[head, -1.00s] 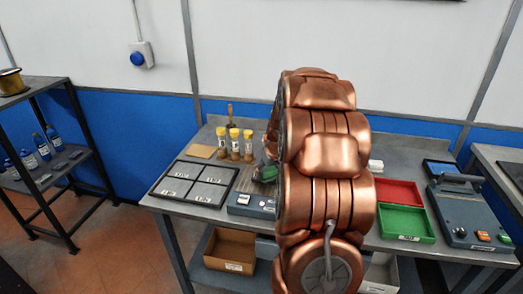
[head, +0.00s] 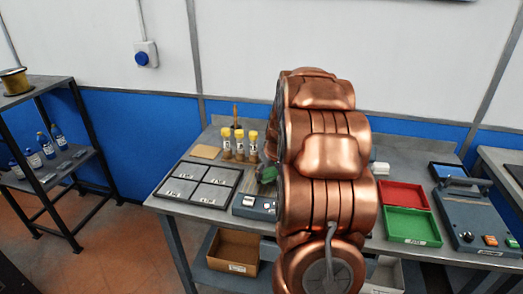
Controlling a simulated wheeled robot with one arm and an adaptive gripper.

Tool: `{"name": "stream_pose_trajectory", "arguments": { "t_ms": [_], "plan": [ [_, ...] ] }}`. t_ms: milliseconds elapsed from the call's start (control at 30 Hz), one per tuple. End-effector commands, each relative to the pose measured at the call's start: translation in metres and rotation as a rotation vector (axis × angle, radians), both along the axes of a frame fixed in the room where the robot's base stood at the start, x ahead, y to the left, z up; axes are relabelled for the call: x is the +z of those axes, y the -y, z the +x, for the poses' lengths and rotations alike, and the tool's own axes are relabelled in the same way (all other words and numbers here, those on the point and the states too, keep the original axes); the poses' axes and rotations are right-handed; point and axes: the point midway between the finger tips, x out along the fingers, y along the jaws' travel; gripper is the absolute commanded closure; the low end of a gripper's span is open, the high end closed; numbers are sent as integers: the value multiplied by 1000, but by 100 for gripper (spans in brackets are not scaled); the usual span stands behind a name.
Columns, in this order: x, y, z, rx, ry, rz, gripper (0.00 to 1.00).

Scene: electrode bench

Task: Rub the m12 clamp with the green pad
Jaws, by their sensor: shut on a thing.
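My copper arm stands in the middle of the head view and hides most of my gripper (head: 263,184). Only a dark bit of the gripper shows at the arm's left edge, low over the bench. A small green thing there, which looks like the green pad (head: 268,174), is held in it. A dark tray (head: 186,201) with four grey compartments and small white labels lies to the left of the gripper. The labels are too small to read. I cannot make out the m12 clamp; it may be hidden behind my arm.
Several yellow-capped vials (head: 239,146) stand behind the gripper. A grey-blue box with buttons (head: 254,207) is at the front edge. A red tray (head: 403,194), a green tray (head: 412,227) and a handled device (head: 477,215) are at right. A cardboard box (head: 233,251) sits below.

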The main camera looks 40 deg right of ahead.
Motion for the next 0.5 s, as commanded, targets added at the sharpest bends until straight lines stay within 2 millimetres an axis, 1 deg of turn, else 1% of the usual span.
{"name": "stream_pose_trajectory", "arguments": {
  "t_ms": [167, 200, 300, 500],
  "plan": [
    [0, -10, 3, 1, -1, 0, 74],
    [4, -9, 4, 2, 0, 0, 74],
    [25, -11, 4, 5, -1, -1, 74],
    [43, -12, 6, 7, 2, -1, 74]
  ]
}}
